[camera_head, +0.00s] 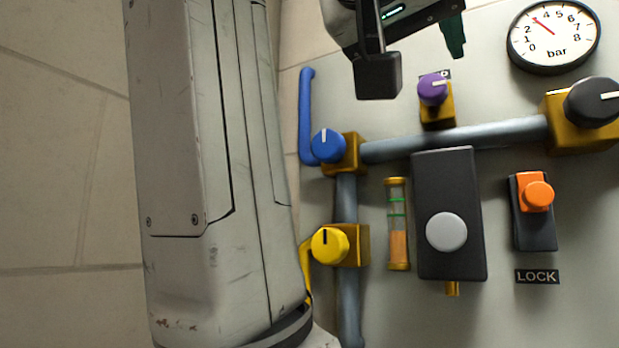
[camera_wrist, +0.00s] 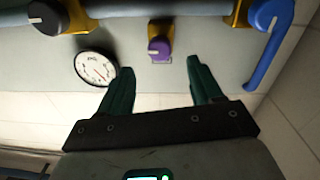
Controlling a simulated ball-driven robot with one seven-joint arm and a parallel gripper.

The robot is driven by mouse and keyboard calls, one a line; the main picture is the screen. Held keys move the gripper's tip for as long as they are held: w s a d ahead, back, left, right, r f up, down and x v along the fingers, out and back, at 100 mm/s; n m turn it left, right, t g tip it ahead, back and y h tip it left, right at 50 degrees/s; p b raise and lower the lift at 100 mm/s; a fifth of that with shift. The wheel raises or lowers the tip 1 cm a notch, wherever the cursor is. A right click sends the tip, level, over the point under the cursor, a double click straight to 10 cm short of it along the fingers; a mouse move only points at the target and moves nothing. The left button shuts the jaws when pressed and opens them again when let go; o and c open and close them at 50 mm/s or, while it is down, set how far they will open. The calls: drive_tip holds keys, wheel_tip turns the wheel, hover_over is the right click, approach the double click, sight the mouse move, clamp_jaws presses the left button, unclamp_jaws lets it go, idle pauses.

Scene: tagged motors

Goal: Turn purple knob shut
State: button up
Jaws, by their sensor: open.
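The purple knob (camera_head: 433,89) sits on a small brass valve body above the grey pipe, with a pale mark on its face. It also shows in the wrist view (camera_wrist: 159,47), between and beyond my two fingertips. My gripper (camera_wrist: 159,78) is open and empty, with its green fingers apart on either side of the knob's line. In the head view my gripper (camera_head: 428,72) is at the top, close to the knob and partly cut off by the frame edge.
Nearby on the panel are a blue knob (camera_head: 328,146) with a blue handle, a yellow knob (camera_head: 330,245), a black knob (camera_head: 593,101), a gauge (camera_head: 553,37), a grey-button box (camera_head: 446,232) and an orange button (camera_head: 538,195). The grey pipe (camera_head: 455,138) runs below the purple knob.

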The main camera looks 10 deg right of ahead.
sight(431, 88)
drive_tip(key=p+x, duration=0.2)
drive_tip(key=x, duration=0.7)
drive_tip(key=shift+p, duration=0.35)
drive_tip(key=shift+a, duration=0.1)
drive_tip(key=c, duration=1)
drive_tip(key=shift+c, duration=0.2)
